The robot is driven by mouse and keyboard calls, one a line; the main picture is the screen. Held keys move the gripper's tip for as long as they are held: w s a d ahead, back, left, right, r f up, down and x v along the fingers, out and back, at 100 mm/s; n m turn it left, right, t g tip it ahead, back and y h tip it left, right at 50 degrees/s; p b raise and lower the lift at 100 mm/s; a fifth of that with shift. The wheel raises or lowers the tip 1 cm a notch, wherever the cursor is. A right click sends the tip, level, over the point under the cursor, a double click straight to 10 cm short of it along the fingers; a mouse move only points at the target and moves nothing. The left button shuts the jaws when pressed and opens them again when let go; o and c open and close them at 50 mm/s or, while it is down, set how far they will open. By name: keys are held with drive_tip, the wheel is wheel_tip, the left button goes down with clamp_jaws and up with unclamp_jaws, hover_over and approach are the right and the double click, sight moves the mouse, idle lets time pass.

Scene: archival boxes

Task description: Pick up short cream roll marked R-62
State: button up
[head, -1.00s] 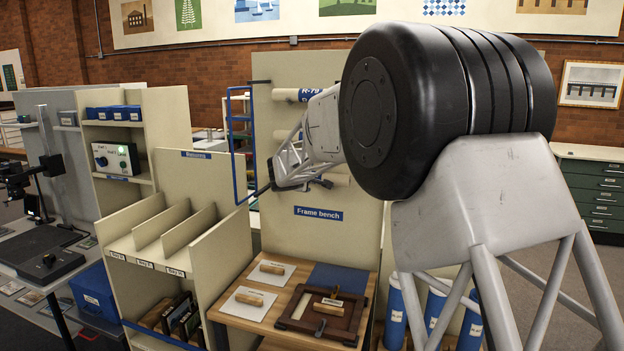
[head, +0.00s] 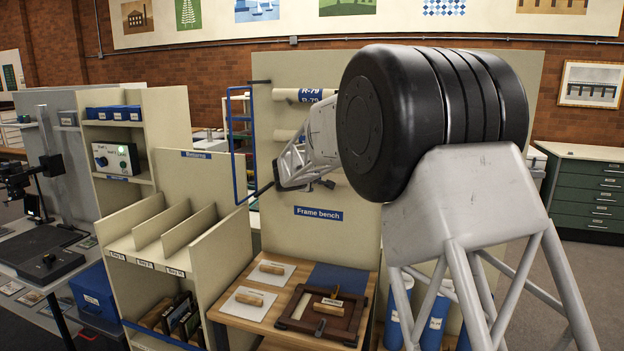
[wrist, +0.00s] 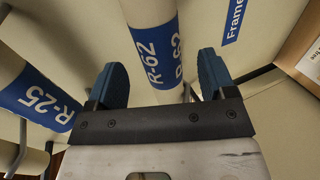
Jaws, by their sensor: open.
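The cream roll marked R-62 (wrist: 152,14) shows in the wrist view, with a blue label band around it. It lies between the two blue fingers of my gripper (wrist: 160,72), which is open. A finger stands on each side of the roll, and I cannot tell whether either touches it. The roll's lower end shows just in front of the gripper's dark crossbar. In the head view my arm reaches to the upright cream board (head: 335,240) and hides the R-62 label there.
A cream roll marked R-25 (wrist: 12,72) lies left of my gripper, close to the left finger. A roll marked R-79 (head: 288,94) is higher on the board. The blue Frame bench sign (head: 318,214) is below. Grey pegs (wrist: 20,150) stick out near the R-25 roll.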

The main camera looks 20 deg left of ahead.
drive_tip(key=shift+x, duration=1.55)
drive_tip(key=c, duration=1.1)
drive_tip(key=shift+o, duration=0.2)
drive_tip(key=shift+r, duration=0.15)
drive_tip(key=shift+r, duration=0.4)
drive_tip(key=shift+s+d+r, duration=0.1)
drive_tip(key=shift+s+r, duration=0.1)
drive_tip(key=shift+r, duration=0.45)
drive_tip(key=shift+s+d+r, duration=0.1)
drive_tip(key=shift+s+r, duration=0.05)
drive_tip(key=shift+r, duration=0.55)
drive_tip(key=s+d+r, duration=0.1)
drive_tip(key=s+d, duration=0.6)
drive_tip(key=s, duration=0.6)
drive_tip(key=shift+s, duration=0.2)
drive_tip(key=shift+r, duration=0.1)
